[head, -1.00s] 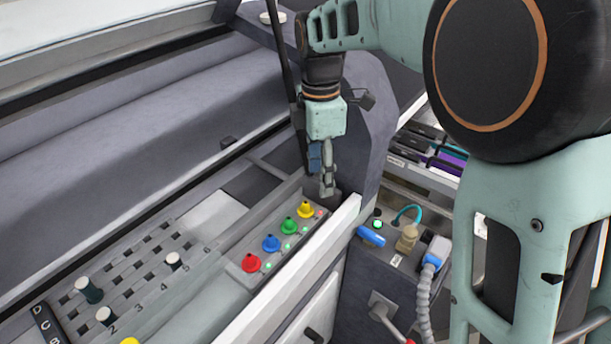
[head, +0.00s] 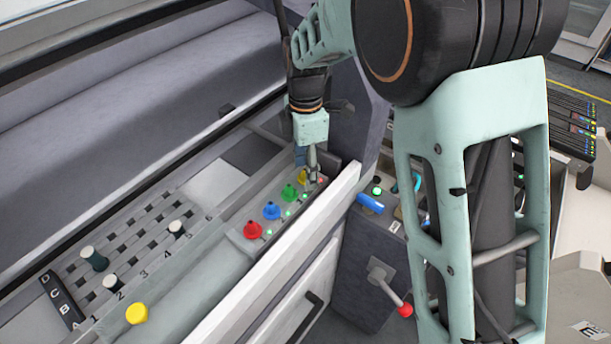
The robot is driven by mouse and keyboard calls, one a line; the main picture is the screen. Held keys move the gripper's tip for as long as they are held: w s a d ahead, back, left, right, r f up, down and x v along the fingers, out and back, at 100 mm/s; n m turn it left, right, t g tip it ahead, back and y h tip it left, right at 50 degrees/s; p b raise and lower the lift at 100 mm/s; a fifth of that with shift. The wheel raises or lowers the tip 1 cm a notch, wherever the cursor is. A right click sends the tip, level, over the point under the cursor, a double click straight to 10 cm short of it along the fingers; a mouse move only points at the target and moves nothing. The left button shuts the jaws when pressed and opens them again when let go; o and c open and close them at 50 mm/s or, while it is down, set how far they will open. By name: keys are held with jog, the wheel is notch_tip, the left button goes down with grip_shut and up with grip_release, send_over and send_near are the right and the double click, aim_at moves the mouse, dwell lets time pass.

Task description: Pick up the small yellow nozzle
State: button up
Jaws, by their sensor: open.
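The small yellow nozzle (head: 302,176) is the far end of a row of coloured nozzles on a grey strip, and is partly hidden by my gripper. My gripper (head: 307,176) points down right at it, open; I cannot tell whether its fingers are around the nozzle or beside it. The green nozzle (head: 289,192), blue nozzle (head: 271,211) and red nozzle (head: 253,230) stand nearer in the same row.
A larger yellow piece (head: 137,313) lies at the front left. A slotted holder (head: 140,240) with several white-topped pieces is to the left. A pale rail (head: 290,255) runs along the right of the row. A dark wall stands behind my gripper.

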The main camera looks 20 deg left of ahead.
jog(key=shift+f, duration=0.35)
jog(key=shift+c, duration=0.5)
jog(key=c, duration=1.1)
jog(key=shift+r, duration=0.15)
jog(key=shift+c, duration=0.2)
